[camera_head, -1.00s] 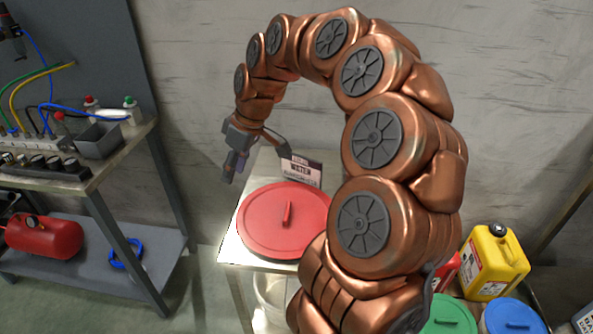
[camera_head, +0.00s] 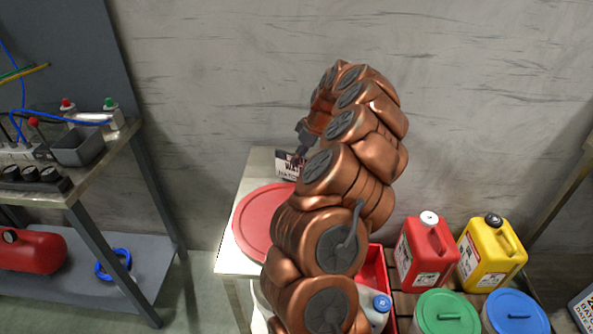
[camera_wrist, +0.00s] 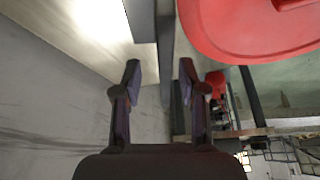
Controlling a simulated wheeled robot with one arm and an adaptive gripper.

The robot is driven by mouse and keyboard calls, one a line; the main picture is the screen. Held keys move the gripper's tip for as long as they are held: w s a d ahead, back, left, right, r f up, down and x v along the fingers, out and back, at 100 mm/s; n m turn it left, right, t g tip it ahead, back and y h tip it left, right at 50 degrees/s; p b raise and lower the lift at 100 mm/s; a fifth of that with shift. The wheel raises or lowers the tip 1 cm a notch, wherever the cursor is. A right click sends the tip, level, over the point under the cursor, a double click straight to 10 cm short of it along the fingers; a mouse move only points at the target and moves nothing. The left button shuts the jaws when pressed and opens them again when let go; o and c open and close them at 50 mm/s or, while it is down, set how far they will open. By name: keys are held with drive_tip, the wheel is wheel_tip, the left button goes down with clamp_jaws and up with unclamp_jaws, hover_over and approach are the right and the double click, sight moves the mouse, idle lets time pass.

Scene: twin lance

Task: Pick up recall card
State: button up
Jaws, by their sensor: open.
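A small card (camera_head: 285,168) with a dark top and printed white lower part stands upright at the back of the white table, behind the red round lid (camera_head: 255,222). I take it to be the recall card. My gripper (camera_head: 301,150) is at the card's upper right in the head view, partly hidden by my arm. In the wrist view my gripper (camera_wrist: 160,72) is open, with two dark fingers apart. A thin grey upright edge shows between and beyond the fingertips; I cannot tell if it is the card. The red lid also shows at upper right there (camera_wrist: 250,30).
The white table (camera_head: 231,255) stands against the grey wall. A red jug (camera_head: 425,255), a yellow jug (camera_head: 487,255), a green lid (camera_head: 446,312) and a blue lid (camera_head: 514,312) are at right. A workbench (camera_head: 100,165) with hoses and a grey bin (camera_head: 78,147) is at left.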

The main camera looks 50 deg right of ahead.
sight(288, 177)
drive_tip(key=x, duration=0.1)
drive_tip(key=p+x, duration=0.1)
drive_tip(key=x, duration=0.3)
drive_tip(key=shift+a+p, duration=0.3)
drive_tip(key=shift+a, duration=0.05)
drive_tip(key=shift+f, duration=0.2)
drive_tip(key=shift+f+b, duration=0.25)
drive_tip(key=shift+b, duration=0.4)
idle(0.5)
clamp_jaws()
idle(0.4)
